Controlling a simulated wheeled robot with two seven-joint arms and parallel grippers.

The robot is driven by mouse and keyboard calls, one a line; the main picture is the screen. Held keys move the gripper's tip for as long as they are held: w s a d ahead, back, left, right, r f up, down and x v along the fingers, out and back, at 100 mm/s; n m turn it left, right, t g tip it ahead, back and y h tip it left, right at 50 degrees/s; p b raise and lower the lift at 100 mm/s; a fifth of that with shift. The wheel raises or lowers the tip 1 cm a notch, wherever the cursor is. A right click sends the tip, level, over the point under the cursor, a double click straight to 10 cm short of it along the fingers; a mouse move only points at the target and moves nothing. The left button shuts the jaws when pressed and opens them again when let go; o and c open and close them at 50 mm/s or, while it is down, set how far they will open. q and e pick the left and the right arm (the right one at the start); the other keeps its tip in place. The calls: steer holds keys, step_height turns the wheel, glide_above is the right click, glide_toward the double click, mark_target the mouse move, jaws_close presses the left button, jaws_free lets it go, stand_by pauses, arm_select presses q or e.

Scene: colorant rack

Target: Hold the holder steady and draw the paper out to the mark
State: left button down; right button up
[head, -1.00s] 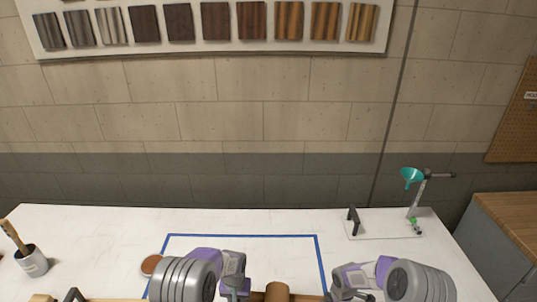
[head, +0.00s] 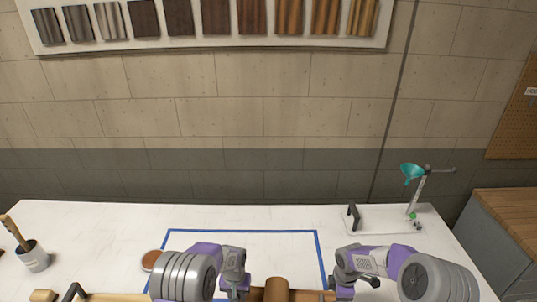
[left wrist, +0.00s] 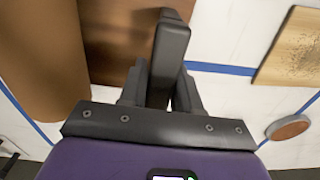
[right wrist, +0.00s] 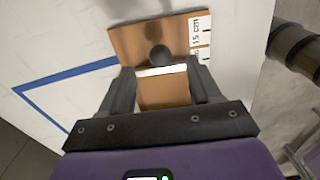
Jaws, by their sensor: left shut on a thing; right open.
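The holder carries a brown paper roll (head: 277,288), seen at the bottom edge of the head view and at the left of the left wrist view (left wrist: 40,60). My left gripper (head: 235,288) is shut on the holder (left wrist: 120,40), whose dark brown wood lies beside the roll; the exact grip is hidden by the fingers. My right gripper (right wrist: 165,90) is open. A brown surface with a white strip (right wrist: 160,70) across it shows between its fingers; I cannot tell whether it is paper. Beyond are a wooden board (right wrist: 130,42) with a dark knob and a "15 cm" scale (right wrist: 200,35).
Blue tape (head: 240,232) outlines a rectangle on the white table. A brush pot (head: 32,258) stands at left, near a round brown-topped tin (head: 151,260). A stand with a teal funnel (head: 411,172) is at back right.

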arm_select(q)
steer(key=shift+d, duration=0.1)
arm_select(e)
step_height(320, 180, up, 6)
steer(key=shift+f, duration=0.25)
arm_select(q)
steer(key=c, duration=0.7)
jaws_free()
steer(key=shift+r, duration=0.1)
